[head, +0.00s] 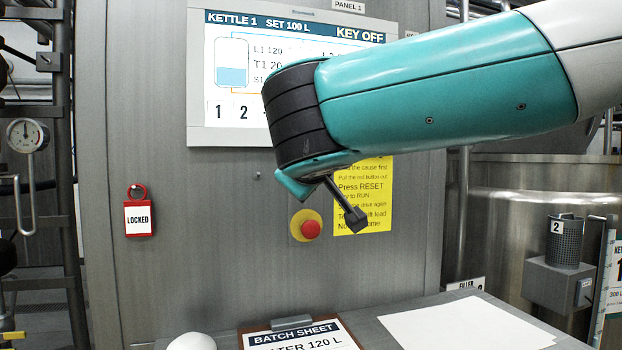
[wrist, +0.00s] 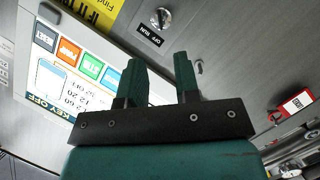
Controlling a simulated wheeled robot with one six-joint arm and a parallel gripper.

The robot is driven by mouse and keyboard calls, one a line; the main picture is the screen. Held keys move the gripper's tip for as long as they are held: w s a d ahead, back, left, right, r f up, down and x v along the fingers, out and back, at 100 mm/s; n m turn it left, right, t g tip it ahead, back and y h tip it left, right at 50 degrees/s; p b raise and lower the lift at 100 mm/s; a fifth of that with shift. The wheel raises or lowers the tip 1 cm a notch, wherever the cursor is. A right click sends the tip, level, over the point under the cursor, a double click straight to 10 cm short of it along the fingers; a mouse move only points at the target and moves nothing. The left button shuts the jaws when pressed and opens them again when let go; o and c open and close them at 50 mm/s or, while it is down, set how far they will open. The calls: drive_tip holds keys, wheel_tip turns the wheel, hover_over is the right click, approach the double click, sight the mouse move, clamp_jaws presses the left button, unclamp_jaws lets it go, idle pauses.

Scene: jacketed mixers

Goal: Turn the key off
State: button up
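The key switch (wrist: 160,18) is a round silver lock with a dark centre on the grey panel, at the top of the wrist view. A black label (wrist: 149,36) reading OFF and RUN is beside it. I cannot tell which way the key points. In the head view my arm hides the switch. The screen (head: 225,100) reads KEY OFF along its top. My gripper (wrist: 157,60) has two green fingers standing apart with nothing between them. In the wrist view the switch is beyond the fingertips, apart from them.
A red emergency button (head: 311,229) on a yellow ring sits below my arm, beside a yellow notice (head: 375,190). A red LOCKED tag (head: 138,218) hangs at left. A clipboard (head: 290,323) and white sheet (head: 465,325) lie on the ledge below.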

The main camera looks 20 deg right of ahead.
drive_tip(key=v, duration=0.6)
drive_tip(key=shift+s+b, duration=0.35)
drive_tip(key=shift+b, duration=0.05)
drive_tip(key=shift+r, duration=0.1)
drive_tip(key=s+d+f+n+g+y, duration=0.1)
drive_tip(key=s+f+g+y, duration=0.15)
drive_tip(key=f, duration=0.55)
drive_tip(key=s+f+g+y, duration=0.2)
drive_tip(key=f+g+y, duration=0.15)
drive_tip(key=f, duration=0.55)
drive_tip(key=s+f+g+y, duration=0.1)
drive_tip(key=s+f+g, duration=0.3)
drive_tip(key=s, duration=0.5)
drive_tip(key=s+f+g+y, duration=0.1)
drive_tip(key=s+f+g, duration=0.3)
drive_tip(key=s, duration=0.5)
drive_tip(key=shift+s+a+f+y, duration=0.25)
drive_tip(key=shift+a+f+y, duration=0.05)
drive_tip(key=shift+f, duration=0.55)
